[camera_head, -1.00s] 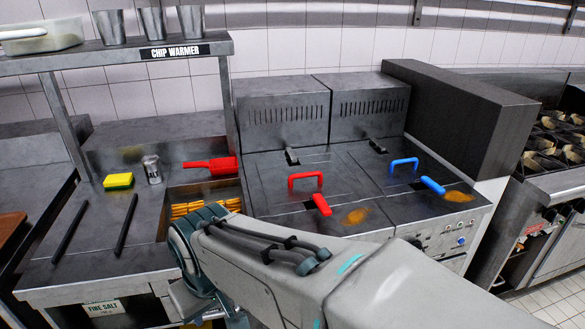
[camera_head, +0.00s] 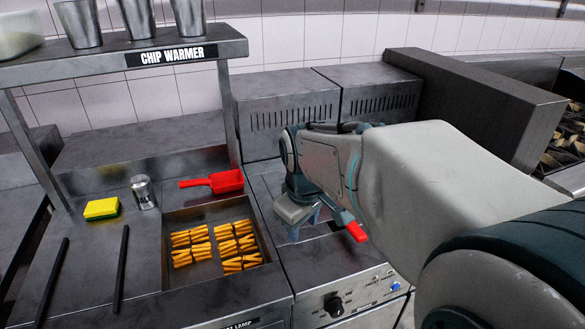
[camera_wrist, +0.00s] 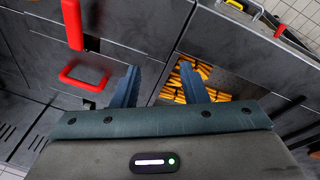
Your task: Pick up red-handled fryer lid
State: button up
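The red-handled fryer lid is a flat dark metal cover on the left fryer. Its arched red handle (camera_wrist: 84,76) lies left of my fingers in the wrist view. In the head view my gripper (camera_head: 305,222) and arm hide that handle. My gripper (camera_wrist: 158,84) also shows in the wrist view, open with nothing between its blue fingers. It hangs above the left fryer's top, beside the handle and apart from it. A separate straight red handle (camera_head: 355,231) sticks out at the fryer's front and also shows in the wrist view (camera_wrist: 72,22).
Left of the fryer is a recessed tray with chips (camera_head: 166,262), a red scoop (camera_head: 226,181), a shaker (camera_head: 144,193) and a yellow sponge (camera_head: 101,209). The chip warmer shelf (camera_head: 110,58) stands above. A tall dark block (camera_head: 470,100) is at the right.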

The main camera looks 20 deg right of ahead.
jog(key=w+d+f+n+p, duration=0.1)
jog(key=w+d+n+p, duration=0.1)
jog(key=w+d+n, duration=0.75)
jog(key=w+d+n+p, duration=0.1)
jog(key=w+d+n, duration=0.4)
jog(key=w, duration=0.7)
jog(key=shift+m+y, duration=0.4)
jog(key=shift+m, duration=0.25)
jog(key=x, duration=0.2)
jog(key=d+p+x, duration=0.1)
jog(key=x, duration=0.5)
jog(key=shift+d+f, duration=0.1)
jog(key=shift+d, duration=0.05)
jog(key=shift+p+x, duration=1.05)
jog(key=shift+x, duration=1.65)
jog(key=shift+w, duration=0.1)
grip_shut()
